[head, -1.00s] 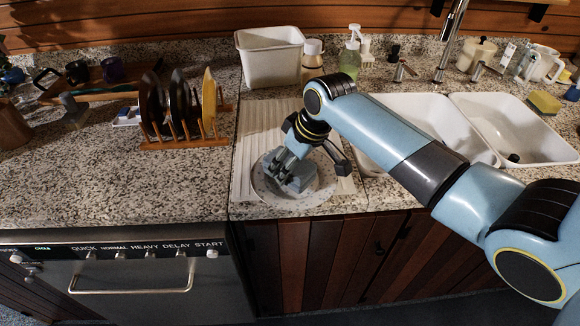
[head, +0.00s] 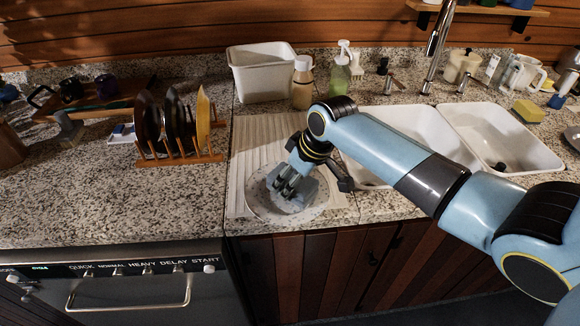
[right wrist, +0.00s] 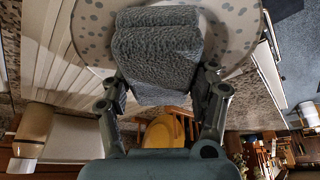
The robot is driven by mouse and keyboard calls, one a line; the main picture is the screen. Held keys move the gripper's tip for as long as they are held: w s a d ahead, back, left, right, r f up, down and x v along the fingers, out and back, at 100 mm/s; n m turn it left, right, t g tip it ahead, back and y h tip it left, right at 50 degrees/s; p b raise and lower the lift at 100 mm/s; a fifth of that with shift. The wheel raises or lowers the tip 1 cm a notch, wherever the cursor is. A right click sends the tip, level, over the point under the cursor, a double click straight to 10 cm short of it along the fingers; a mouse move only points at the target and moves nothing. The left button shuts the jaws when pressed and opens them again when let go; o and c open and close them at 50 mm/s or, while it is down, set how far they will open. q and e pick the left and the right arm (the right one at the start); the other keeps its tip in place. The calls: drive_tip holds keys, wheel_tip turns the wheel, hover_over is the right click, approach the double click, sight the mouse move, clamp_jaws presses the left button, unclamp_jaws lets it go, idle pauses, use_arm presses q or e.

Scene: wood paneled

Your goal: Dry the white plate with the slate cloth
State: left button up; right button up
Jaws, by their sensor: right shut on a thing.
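The white plate (head: 262,205) with grey spots lies on the ribbed drainboard at the counter's front, left of the sinks. My right gripper (head: 289,188) is over the plate and shut on the slate cloth (head: 305,192). In the right wrist view the folded cloth (right wrist: 157,50) is between the two fingers (right wrist: 160,95) and lies against the face of the plate (right wrist: 234,25). The gripper and cloth hide the middle of the plate. My left gripper is not in view.
A wooden rack (head: 180,158) with several upright plates stands left of the drainboard (head: 238,165). A white bin (head: 262,78), a jar (head: 302,85) and a soap bottle (head: 341,75) stand behind. White sinks (head: 500,140) lie to the right.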

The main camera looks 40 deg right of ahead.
drive_tip(key=shift+s+a, duration=0.5)
drive_tip(key=shift+s, duration=0.4)
drive_tip(key=shift+w+d+r+b, duration=0.15)
drive_tip(key=shift+w+d, duration=0.2)
drive_tip(key=shift+w, duration=0.25)
drive_tip(key=shift+w+d+f+b, duration=0.15)
drive_tip(key=shift+w+d, duration=0.25)
drive_tip(key=shift+w, duration=0.25)
drive_tip(key=shift+w+d+r+b, duration=0.15)
drive_tip(key=shift+w+d, duration=0.2)
drive_tip(key=shift+w, duration=0.25)
wheel_tip(320, 180, up, 4)
drive_tip(key=shift+f+p, duration=0.25)
drive_tip(key=shift+p, duration=0.4)
drive_tip(key=shift+r, duration=1.25)
drive_tip(key=shift+r, duration=1.5)
